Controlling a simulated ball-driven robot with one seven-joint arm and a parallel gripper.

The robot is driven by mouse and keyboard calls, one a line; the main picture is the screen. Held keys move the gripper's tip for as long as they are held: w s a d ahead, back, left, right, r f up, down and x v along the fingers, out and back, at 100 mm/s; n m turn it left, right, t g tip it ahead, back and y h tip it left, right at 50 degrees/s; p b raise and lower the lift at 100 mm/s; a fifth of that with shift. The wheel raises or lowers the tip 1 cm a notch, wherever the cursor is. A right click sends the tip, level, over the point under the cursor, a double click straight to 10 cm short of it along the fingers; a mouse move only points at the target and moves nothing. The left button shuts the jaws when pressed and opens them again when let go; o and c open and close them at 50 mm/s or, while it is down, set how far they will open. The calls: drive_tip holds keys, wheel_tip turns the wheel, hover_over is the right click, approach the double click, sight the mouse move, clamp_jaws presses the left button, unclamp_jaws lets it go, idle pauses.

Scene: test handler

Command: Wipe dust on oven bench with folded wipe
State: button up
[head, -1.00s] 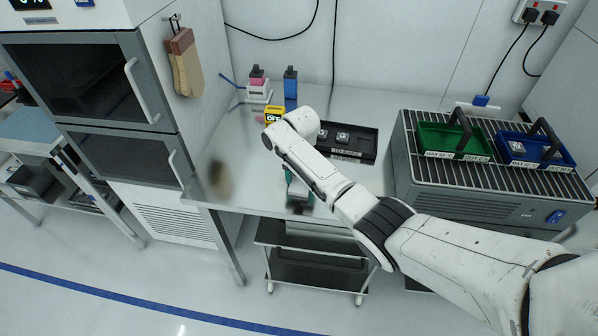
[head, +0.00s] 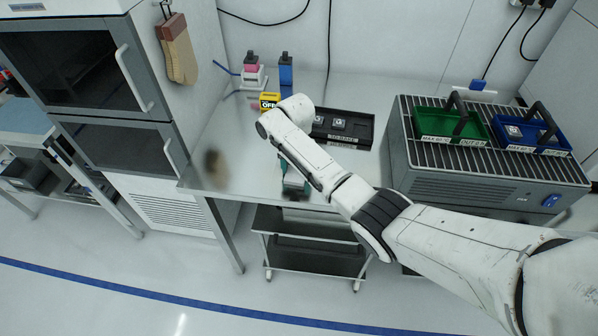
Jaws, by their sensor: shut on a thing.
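A brown, blurry dust patch (head: 215,168) lies on the left part of the metal oven bench (head: 240,150). My arm reaches over the bench from the lower right and bends down at the wrist. My gripper (head: 296,188) is low over the front edge of the bench, to the right of the dust and apart from it. It is mostly hidden behind my forearm. Teal and pale parts and a dark lower end show there. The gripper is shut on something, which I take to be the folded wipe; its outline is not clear.
A black tray (head: 362,130) with small parts lies behind my arm. A yellow sign (head: 269,101), a pink-topped bottle (head: 252,73) and a blue bottle (head: 286,72) stand at the back. The oven (head: 95,75) borders the left; a grey unit with green (head: 430,120) and blue (head: 560,140) trays stands right.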

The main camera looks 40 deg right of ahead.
drive_tip(key=shift+w+a+f+b, duration=0.1)
drive_tip(key=shift+w+f+b, duration=0.05)
drive_tip(key=shift+w+b, duration=0.9)
drive_tip(key=shift+w, duration=0.25)
drive_tip(key=shift+w+b, duration=0.75)
drive_tip(key=shift+b, duration=0.25)
drive_tip(key=shift+s+p, duration=0.1)
drive_tip(key=shift+p, duration=0.2)
